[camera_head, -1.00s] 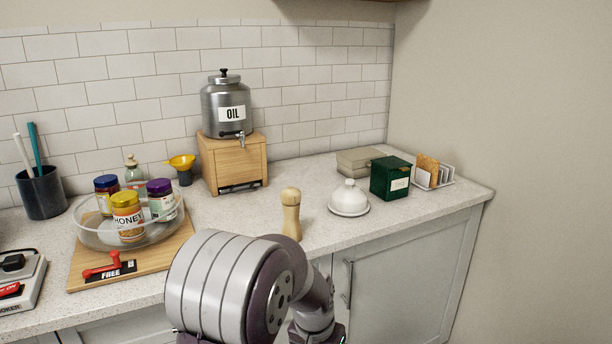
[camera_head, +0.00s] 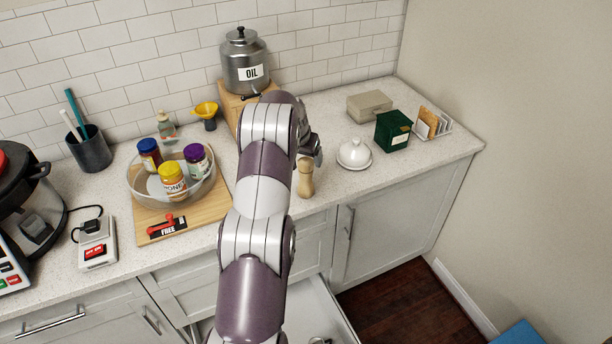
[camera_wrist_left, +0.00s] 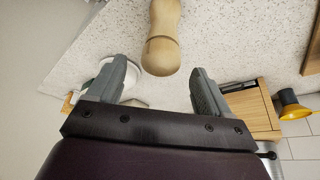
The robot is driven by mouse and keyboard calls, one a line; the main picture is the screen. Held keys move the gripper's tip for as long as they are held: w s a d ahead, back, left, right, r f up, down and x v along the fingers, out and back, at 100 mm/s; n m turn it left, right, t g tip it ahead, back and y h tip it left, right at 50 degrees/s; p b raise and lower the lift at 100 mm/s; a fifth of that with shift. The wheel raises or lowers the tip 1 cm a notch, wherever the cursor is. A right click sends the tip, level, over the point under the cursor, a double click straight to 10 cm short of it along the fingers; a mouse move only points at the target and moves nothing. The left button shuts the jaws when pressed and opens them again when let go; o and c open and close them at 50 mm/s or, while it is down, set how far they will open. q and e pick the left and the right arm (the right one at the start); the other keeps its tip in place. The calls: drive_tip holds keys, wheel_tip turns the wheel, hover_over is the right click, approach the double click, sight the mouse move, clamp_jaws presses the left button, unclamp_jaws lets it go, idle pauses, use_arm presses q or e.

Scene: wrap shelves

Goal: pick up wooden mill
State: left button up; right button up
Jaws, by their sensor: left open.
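The wooden mill (camera_head: 306,178) stands upright near the front edge of the counter in the head view. In the left wrist view the mill (camera_wrist_left: 162,40) shows at the top middle, just beyond the fingertips and between their lines. My left gripper (camera_wrist_left: 158,78) is open and empty, with its two grey fingers apart. In the head view my left gripper (camera_head: 312,150) is mostly hidden behind my own arm, close behind and above the mill. I cannot tell from the frames whether a finger touches it. My right gripper is not in view.
A white lidded dish (camera_head: 354,154) and a green box (camera_head: 393,131) stand right of the mill. The oil dispenser (camera_head: 244,62) on its wooden stand is behind my arm. A clear tray of jars (camera_head: 140,196) sits left. An open drawer (camera_head: 318,310) is below.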

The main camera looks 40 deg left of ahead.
sight(306, 181)
use_arm(q)
drive_tip(key=shift+w+a+f+p, duration=0.1)
drive_tip(key=shift+w+f+p, duration=0.1)
drive_tip(key=shift+f+p, duration=0.1)
drive_tip(key=p+x, duration=0.2)
drive_tip(key=x, duration=0.2)
drive_tip(key=shift+w+f, duration=0.15)
drive_tip(key=shift+f, duration=0.1)
drive_tip(key=shift+w+f, duration=0.1)
drive_tip(key=shift+f, duration=0.05)
drive_tip(key=c, duration=0.8)
clamp_jaws()
